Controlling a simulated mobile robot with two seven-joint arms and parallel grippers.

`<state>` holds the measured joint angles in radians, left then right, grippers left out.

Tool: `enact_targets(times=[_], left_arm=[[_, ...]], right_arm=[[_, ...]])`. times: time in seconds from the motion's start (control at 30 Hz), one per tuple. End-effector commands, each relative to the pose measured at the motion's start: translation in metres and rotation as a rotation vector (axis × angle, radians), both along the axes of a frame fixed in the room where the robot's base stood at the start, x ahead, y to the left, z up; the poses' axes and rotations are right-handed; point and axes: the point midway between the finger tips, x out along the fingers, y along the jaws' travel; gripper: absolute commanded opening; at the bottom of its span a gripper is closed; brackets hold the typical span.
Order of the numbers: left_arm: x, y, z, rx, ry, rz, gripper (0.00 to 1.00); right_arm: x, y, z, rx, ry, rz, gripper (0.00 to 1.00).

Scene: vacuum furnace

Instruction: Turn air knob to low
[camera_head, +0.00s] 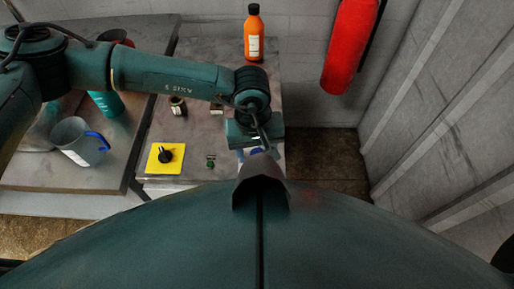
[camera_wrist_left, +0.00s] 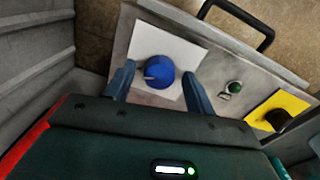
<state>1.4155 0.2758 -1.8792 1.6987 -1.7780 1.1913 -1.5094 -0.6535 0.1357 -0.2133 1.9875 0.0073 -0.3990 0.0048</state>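A round blue knob (camera_wrist_left: 159,71) with a pale pointer mark sits on a white plate (camera_wrist_left: 184,50) in the left wrist view. No label reading "air" is legible. My left gripper (camera_wrist_left: 160,76) is open, with one blue finger on each side of the knob. A gap shows between each finger and the knob, and I cannot tell its height above the plate. In the head view the left gripper (camera_head: 257,141) hides most of this knob. A black knob on a yellow plate (camera_head: 178,165) stands to the left. My right gripper is not in view.
A green button (camera_head: 211,164) lies between the two knob plates. An orange bottle (camera_head: 253,35) stands at the back of the metal table (camera_head: 212,135). A metal jug (camera_head: 72,140) is at the left. A red extinguisher (camera_head: 350,45) hangs on the wall.

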Motion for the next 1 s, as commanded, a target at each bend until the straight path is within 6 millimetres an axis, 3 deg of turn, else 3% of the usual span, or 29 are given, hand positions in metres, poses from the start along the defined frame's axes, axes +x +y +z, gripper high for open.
enact_targets(times=[0.5,1.0], left_arm=[[0.000,0.000,0.001,0.000,0.000,0.001,0.12],[0.000,0.000,-0.004,0.000,-0.001,0.133,0.11]], right_arm=[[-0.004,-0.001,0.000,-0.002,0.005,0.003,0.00],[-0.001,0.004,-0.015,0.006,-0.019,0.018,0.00]])
